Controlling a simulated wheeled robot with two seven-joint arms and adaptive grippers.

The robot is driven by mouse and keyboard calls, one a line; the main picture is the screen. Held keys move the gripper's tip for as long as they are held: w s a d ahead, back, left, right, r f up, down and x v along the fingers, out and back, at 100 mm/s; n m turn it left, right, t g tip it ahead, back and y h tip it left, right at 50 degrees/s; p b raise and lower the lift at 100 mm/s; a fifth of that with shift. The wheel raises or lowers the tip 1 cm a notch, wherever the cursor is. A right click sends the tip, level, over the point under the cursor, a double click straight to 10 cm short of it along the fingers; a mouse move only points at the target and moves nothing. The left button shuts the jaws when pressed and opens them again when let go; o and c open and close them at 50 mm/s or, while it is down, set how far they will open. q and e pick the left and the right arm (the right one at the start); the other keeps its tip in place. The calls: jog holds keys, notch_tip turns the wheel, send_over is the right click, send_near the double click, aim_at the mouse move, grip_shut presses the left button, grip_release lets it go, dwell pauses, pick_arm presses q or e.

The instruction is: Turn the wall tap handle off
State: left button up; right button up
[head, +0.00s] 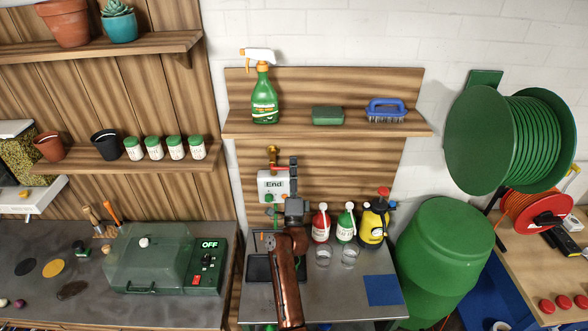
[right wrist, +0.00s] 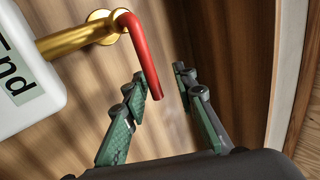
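The wall tap has a brass body (head: 272,153) fixed to the wooden back panel, above a white box marked "End" (head: 272,186). In the right wrist view its red handle (right wrist: 142,52) is an L-shaped lever, bending from the brass stem (right wrist: 75,40) down toward my gripper. My right gripper (right wrist: 160,86) is open, with one finger on each side of the handle's free end. A gap shows between the handle and the right finger; whether the left finger touches it I cannot tell. In the head view my right gripper (head: 293,168) is just right of the tap. My left gripper is out of view.
A wooden shelf (head: 315,127) with a spray bottle (head: 264,97) and brush (head: 385,110) is above the tap. Red, green and yellow bottles (head: 373,222) stand right of my arm on the metal counter (head: 340,288). A green hose reel (head: 515,140) is at the right.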

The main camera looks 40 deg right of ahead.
notch_tip(320, 180, up, 9)
jog(key=shift+r, duration=0.15)
dwell(0.4)
